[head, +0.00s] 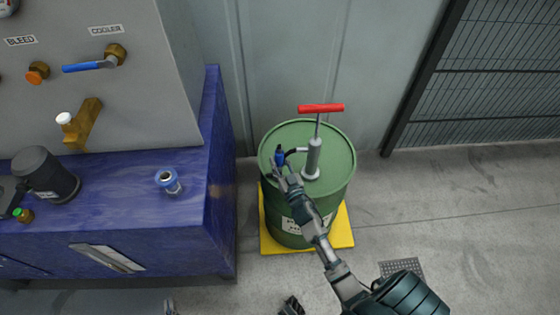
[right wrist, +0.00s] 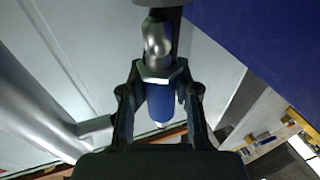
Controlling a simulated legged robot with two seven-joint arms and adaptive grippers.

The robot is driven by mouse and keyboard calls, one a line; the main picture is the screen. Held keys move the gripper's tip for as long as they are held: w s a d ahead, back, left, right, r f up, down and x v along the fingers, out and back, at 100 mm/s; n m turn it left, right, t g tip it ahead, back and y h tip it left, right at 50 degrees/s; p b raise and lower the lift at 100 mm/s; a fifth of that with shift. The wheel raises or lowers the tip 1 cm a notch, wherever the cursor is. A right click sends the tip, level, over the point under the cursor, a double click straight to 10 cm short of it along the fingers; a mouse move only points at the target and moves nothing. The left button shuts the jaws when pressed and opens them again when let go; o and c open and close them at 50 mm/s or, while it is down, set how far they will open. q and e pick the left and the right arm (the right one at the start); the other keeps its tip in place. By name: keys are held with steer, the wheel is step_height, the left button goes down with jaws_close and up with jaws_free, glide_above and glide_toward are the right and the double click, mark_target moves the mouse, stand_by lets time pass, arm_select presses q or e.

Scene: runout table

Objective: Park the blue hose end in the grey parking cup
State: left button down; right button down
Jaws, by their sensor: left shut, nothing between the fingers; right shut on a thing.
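The blue hose end (head: 280,156) is above the left part of the green drum's top. My right gripper (head: 283,171) is shut on it. In the right wrist view the blue hose end (right wrist: 160,100) sits between the fingers (right wrist: 160,110), with a metal nut and rounded metal part above the blue sleeve. A black hose (head: 295,150) runs from it to the pump. I cannot make out the grey parking cup for certain. The metallic tip of my left gripper (head: 170,307) shows at the bottom edge, far from the hose end; it is shut and empty.
The pump (head: 313,160) with red handle (head: 321,108) stands on the green drum (head: 338,186), close to my right gripper. The blue bench (head: 120,215) at left holds a dark grey container (head: 45,175) and a small blue-ringed fitting (head: 168,181). Floor at right is mostly open.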

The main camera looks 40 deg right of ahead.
steer(key=shift+a+r, duration=0.1)
steer(key=shift+a, duration=0.15)
steer(key=shift+d, duration=0.2)
steer(key=shift+f, duration=0.2)
steer(key=shift+a+f, duration=0.1)
steer(key=shift+f, duration=0.2)
steer(key=shift+r, duration=0.15)
stand_by(0.3)
steer(key=shift+a+p, duration=0.1)
steer(key=shift+p, duration=0.35)
stand_by(1.8)
steer(key=shift+f+b, duration=1.35)
steer(key=shift+f, duration=0.65)
